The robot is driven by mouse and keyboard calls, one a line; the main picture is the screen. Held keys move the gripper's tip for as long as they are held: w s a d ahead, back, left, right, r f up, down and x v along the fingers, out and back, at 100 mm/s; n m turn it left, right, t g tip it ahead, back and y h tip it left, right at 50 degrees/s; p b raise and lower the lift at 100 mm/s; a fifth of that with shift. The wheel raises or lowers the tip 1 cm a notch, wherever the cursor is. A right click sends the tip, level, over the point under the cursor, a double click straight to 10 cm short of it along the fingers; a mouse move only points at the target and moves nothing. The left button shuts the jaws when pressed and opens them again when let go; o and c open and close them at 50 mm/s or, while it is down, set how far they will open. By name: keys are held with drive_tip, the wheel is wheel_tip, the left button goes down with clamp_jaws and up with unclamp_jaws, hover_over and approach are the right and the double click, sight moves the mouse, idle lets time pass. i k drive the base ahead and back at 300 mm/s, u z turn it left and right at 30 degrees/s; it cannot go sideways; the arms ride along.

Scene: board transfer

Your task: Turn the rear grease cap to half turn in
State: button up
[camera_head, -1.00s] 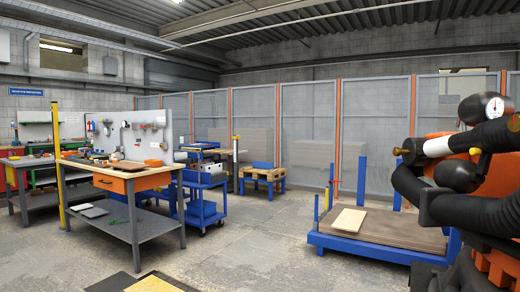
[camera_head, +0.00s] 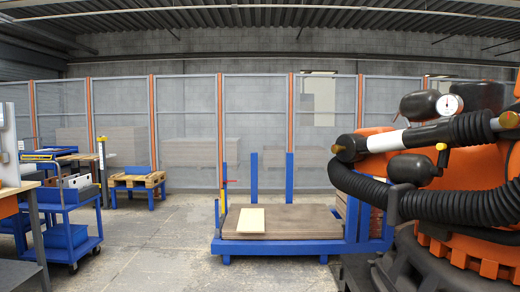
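A large orange and black machine (camera_head: 462,185) with thick ribbed black hoses fills the right side of the head view. A brass-coloured round end piece (camera_head: 509,119) shows at its right, and a darker brass-coloured piece (camera_head: 350,148) sits at the left end of its white and black cylinder (camera_head: 408,138). A small yellow fitting (camera_head: 440,147) sits under the cylinder. I cannot tell which of these, if any, is the rear grease cap, nor how far it is turned. My gripper is not in view.
A white dial gauge (camera_head: 449,104) sits on top of the machine. A blue platform cart (camera_head: 275,247) with a pale board (camera_head: 251,222) stands left of it. A blue trolley (camera_head: 72,225) and a workbench leg are at the left. The concrete floor (camera_head: 165,245) between is clear.

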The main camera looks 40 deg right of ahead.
sight(336, 148)
drive_tip(key=z, duration=1)
drive_tip(key=i, duration=0.85)
drive_tip(key=z, duration=0.85)
